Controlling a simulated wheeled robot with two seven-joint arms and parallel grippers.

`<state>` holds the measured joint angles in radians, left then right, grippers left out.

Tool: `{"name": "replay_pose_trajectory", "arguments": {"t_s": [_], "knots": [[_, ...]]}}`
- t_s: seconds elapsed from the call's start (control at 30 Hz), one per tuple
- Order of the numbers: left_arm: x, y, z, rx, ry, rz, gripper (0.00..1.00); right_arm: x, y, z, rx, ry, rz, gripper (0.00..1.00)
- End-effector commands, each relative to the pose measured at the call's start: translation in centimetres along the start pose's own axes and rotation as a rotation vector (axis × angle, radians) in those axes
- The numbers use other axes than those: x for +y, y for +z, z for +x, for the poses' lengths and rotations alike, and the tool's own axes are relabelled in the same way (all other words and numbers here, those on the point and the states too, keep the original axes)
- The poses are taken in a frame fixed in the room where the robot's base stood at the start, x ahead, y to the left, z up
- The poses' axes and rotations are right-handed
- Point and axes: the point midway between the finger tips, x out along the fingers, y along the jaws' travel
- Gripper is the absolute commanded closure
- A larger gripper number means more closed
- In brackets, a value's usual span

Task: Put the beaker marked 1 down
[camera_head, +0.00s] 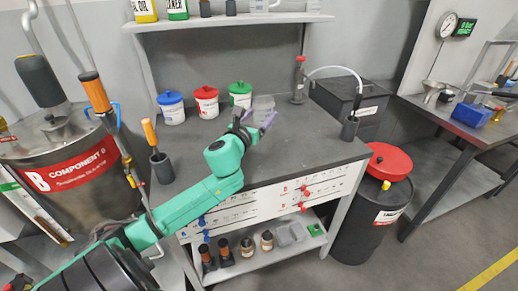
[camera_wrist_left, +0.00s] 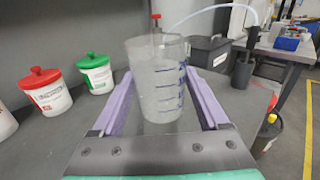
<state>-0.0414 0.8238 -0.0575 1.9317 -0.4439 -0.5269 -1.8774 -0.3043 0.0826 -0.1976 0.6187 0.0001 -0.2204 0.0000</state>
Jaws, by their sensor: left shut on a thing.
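A clear beaker (camera_wrist_left: 157,80) with blue graduation lines stands upright between the purple fingers of my left gripper (camera_wrist_left: 160,100) in the left wrist view. The gripper is shut on it. I cannot read a 1 on it. In the head view the beaker (camera_head: 264,102) shows faintly behind my left gripper (camera_head: 257,120), over the grey workbench (camera_head: 305,138). I cannot tell whether its base touches the bench top. My right gripper is not in view.
Tubs with blue (camera_head: 171,107), red (camera_head: 206,102) and green (camera_head: 241,94) lids stand left of and behind the gripper. A red-topped dispenser (camera_head: 299,82) and a dark box (camera_head: 352,97) stand at the back right. The bench right of the gripper is clear.

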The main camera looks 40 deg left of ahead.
Motion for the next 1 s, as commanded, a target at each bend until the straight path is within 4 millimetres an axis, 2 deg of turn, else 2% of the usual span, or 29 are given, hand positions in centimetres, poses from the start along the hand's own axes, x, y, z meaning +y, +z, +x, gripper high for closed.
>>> {"name": "replay_pose_trajectory", "arguments": {"t_s": [0.03,0.1,0.4,0.5,0.8,0.83,0.9,1.0], "knots": [[0.1,-2.4,0.0,0.004,0.003,-0.008,0.82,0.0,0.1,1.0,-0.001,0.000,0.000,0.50],[0.2,-4.6,0.0,0.003,0.002,-0.009,0.82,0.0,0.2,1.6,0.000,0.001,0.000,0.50],[0.3,-10.2,0.0,0.002,0.002,-0.004,0.82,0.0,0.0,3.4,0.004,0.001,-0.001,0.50],[0.3,-11.2,0.0,0.001,0.000,-0.002,0.82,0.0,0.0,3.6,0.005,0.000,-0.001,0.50],[0.3,-11.3,0.1,0.001,-0.001,0.002,0.82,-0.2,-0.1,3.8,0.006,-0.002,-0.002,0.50],[0.3,-11.3,0.1,0.001,-0.001,0.002,0.19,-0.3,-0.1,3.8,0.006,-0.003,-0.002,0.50],[0.3,-11.2,0.1,0.001,-0.001,0.001,0.00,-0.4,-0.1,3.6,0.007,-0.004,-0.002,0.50],[0.3,-11.2,0.1,0.001,-0.001,0.001,0.00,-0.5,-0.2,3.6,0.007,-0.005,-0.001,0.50]]}}
